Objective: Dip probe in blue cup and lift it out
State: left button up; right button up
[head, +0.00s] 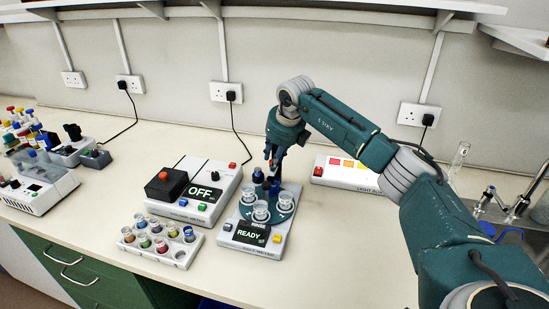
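The meter (236,229) stands mid-bench, its screen reading READY. Clear cups (261,212) stand on its round plate, one by the word RINSE. Small dark blue parts sit behind them, under my gripper; I cannot tell which is the probe. My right gripper (272,168) points down over the back of the meter. Its fingers are small and dark here, and I cannot tell whether they hold anything. A white rack (181,257) at front left holds several small cups with coloured contents, among them a blue cup (189,234). My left gripper is out of view.
A box with a red button and an OFF screen (207,191) stands just left of the meter. Tube racks and instruments (35,190) fill the far left. A tap (520,205) is at right.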

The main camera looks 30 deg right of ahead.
grip_shut()
notch_tip(320, 180, up, 6)
jog(key=p, duration=0.3)
jog(key=shift+w+d+f, duration=0.1)
jog(key=shift+w, duration=0.1)
jog(key=o, duration=0.5)
grip_release()
jog(key=shift+o, duration=0.2)
jog(key=shift+s, duration=0.15)
